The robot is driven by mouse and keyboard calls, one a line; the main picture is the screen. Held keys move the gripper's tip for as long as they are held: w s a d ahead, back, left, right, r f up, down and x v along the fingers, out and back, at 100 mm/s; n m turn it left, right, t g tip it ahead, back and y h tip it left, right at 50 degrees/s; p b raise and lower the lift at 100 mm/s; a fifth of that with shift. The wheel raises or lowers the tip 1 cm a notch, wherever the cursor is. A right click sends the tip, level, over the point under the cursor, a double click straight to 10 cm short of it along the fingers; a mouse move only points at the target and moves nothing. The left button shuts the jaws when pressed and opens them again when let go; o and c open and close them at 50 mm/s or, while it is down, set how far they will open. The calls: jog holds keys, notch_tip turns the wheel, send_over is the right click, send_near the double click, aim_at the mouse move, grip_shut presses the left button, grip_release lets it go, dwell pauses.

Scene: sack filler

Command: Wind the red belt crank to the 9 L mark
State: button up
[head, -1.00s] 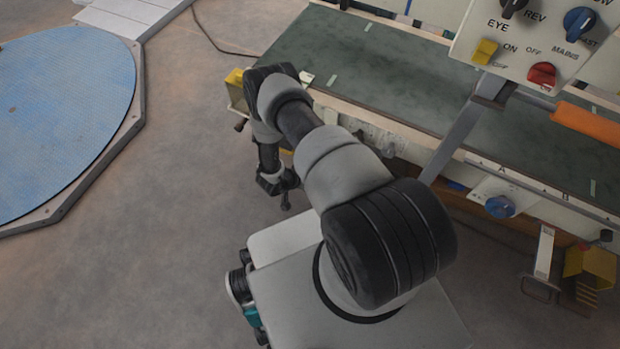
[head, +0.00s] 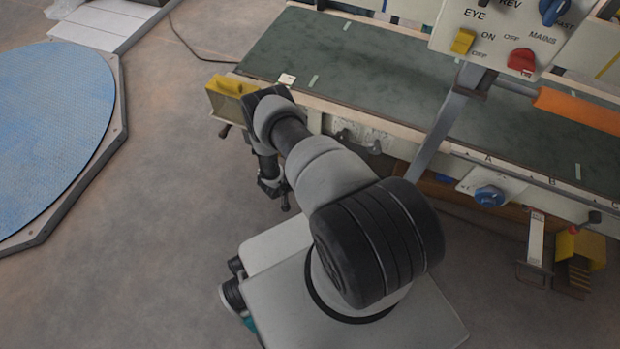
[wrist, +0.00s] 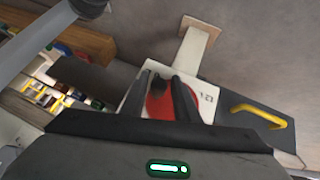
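In the wrist view, a red round part (wrist: 159,106) lies on a white plate (wrist: 207,88) with a dark printed mark at its right, which looks like a number but is too small to read surely. A small black knob (wrist: 160,88) shows by the red part. My gripper (wrist: 162,78) has its two dark fingers apart, one on each side of the knob and over the red part; I cannot tell whether they touch it. In the head view my gripper (head: 277,190) hangs low by the bench's left end. The red part is not visible there.
The green-topped bench (head: 370,75) runs along the back, with a yellow box (head: 228,98) at its left end. A control panel (head: 505,35) on a post and an orange bar (head: 580,110) stand right. A blue round platform (head: 50,110) lies left. Floor between is clear.

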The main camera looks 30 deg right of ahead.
jog(key=shift+d+r, duration=0.1)
jog(key=shift+d, duration=0.2)
grip_shut()
jog(key=shift+w, duration=0.1)
jog(key=shift+r, duration=0.1)
